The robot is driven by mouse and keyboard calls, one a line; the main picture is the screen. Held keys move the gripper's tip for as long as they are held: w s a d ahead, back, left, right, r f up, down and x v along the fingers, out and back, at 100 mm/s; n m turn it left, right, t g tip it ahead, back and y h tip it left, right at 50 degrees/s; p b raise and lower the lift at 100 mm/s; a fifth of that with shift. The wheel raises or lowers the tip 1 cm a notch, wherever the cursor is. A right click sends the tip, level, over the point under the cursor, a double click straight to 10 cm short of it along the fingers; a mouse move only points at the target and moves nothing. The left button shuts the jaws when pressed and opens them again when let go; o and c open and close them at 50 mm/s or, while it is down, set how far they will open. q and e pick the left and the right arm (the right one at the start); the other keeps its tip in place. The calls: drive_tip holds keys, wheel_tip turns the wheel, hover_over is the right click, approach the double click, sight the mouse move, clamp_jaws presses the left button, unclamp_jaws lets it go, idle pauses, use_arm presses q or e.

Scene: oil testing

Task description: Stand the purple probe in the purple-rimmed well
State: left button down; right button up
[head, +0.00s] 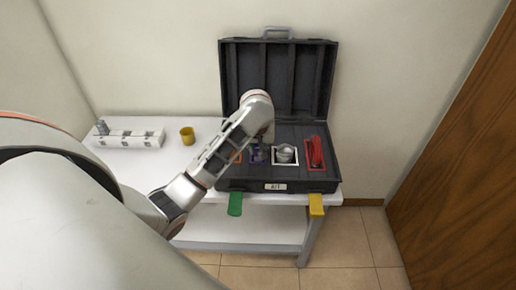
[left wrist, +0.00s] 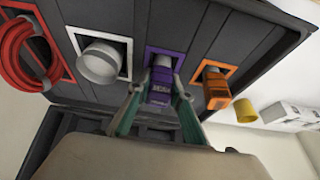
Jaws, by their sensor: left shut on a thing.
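The purple probe (left wrist: 160,93) is between the two fingers of my left gripper (left wrist: 157,86), which is shut on it. The probe's far end lines up with the purple-rimmed well (left wrist: 150,54) in the black case; how deep it sits I cannot tell. In the head view, the left gripper (head: 264,141) points down over the case, and the purple well (head: 254,157) is partly hidden by it. My right gripper is not in view.
The open case (head: 232,184) also holds an orange probe (left wrist: 215,90) in an orange-rimmed well, a grey-white cup (head: 285,152) and a red cable coil (head: 316,152). A yellow cup (head: 187,135) and a white rack (head: 130,138) stand left on the white table (head: 208,126).

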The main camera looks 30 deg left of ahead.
sight(258, 146)
use_arm(q)
drive_tip(key=shift+f, duration=0.4)
drive_tip(key=shift+f, duration=0.25)
drive_tip(key=c, duration=2.1)
unclamp_jaws()
drive_tip(key=shift+r, duration=0.1)
drive_tip(key=shift+s+d+r, duration=0.2)
drive_tip(key=shift+d+r, duration=0.05)
drive_tip(key=shift+r, duration=0.3)
drive_tip(key=shift+v, duration=2.45)
drive_tip(key=v, duration=0.4)
drive_tip(key=shift+s+r, duration=0.1)
drive_tip(key=shift+r, duration=0.3)
